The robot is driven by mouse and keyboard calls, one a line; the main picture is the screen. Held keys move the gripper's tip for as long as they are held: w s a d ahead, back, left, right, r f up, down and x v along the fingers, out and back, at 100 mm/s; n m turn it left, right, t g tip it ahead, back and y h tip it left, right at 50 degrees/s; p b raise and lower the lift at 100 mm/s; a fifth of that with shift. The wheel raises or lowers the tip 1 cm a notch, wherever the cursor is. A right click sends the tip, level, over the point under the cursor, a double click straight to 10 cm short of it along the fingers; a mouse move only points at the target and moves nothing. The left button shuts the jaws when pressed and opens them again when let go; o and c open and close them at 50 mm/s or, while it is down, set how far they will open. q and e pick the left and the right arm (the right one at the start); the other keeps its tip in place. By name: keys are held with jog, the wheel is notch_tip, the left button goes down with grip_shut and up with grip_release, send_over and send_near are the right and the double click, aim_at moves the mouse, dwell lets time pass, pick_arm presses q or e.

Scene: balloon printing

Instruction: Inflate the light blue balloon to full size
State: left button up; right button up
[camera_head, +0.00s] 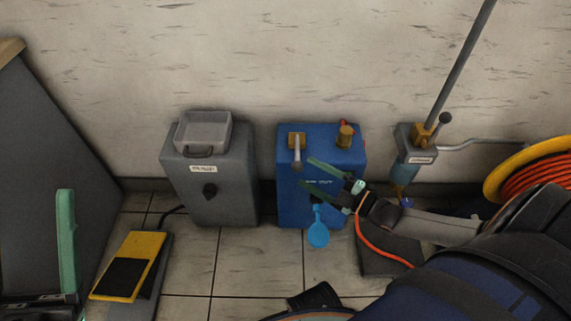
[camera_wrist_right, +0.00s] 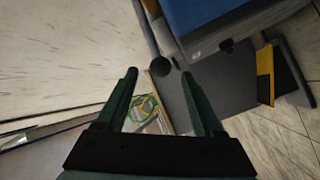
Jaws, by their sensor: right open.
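The light blue balloon (camera_head: 318,235) hangs small and drop-shaped, neck up, in front of the lower part of the blue machine (camera_head: 290,207). I cannot tell what its neck is fixed to. My right gripper (camera_head: 306,172) is open in front of the blue machine, just above the balloon, with its fingers apart. In the right wrist view the open fingers (camera_wrist_right: 160,73) have nothing clearly held between them, and the balloon is not seen. My left gripper shows one green finger (camera_head: 66,240) at the lower left; the other is not clearly seen.
The blue machine has a lever (camera_head: 297,150) and a brass fitting (camera_head: 345,135) on top. A grey box (camera_head: 235,190) with a knob stands to its left, and a yellow pedal (camera_head: 145,246) lies on the floor. A hand pump (camera_head: 405,172) and orange hose reel (camera_head: 530,172) are at right.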

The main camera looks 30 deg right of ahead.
aim_at(297, 151)
pick_arm(q)
jog(key=f+b, duration=0.1)
jog(key=f, duration=0.1)
jog(key=f+b, duration=0.1)
jog(key=shift+w+d+f+b, duration=0.1)
jog(key=shift+d+f+b, duration=0.1)
jog(key=shift+f+b, duration=0.2)
pick_arm(e)
jog(key=x, duration=0.8)
jog(key=shift+f, duration=0.1)
grip_shut()
dwell(0.5)
